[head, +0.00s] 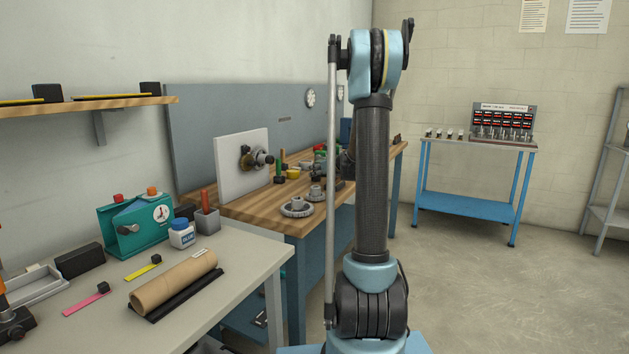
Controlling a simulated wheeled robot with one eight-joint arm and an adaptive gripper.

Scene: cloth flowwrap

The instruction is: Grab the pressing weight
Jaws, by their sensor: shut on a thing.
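I see my arm's blue and black links rising in the middle of the head view. I cannot make out my gripper, and what it holds is not visible. A dark shape shows just left of the arm over the wooden bench, too covered to identify. I cannot say for sure which thing is the pressing weight. A black block (80,261) lies on the grey table at the left. A brown cardboard roll (174,282) lies on a black strip (178,297) near the table's front edge.
The wooden bench (255,207) holds metal discs (297,207) and tools. A blue stand (470,203) is at the far right; floor between is clear.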

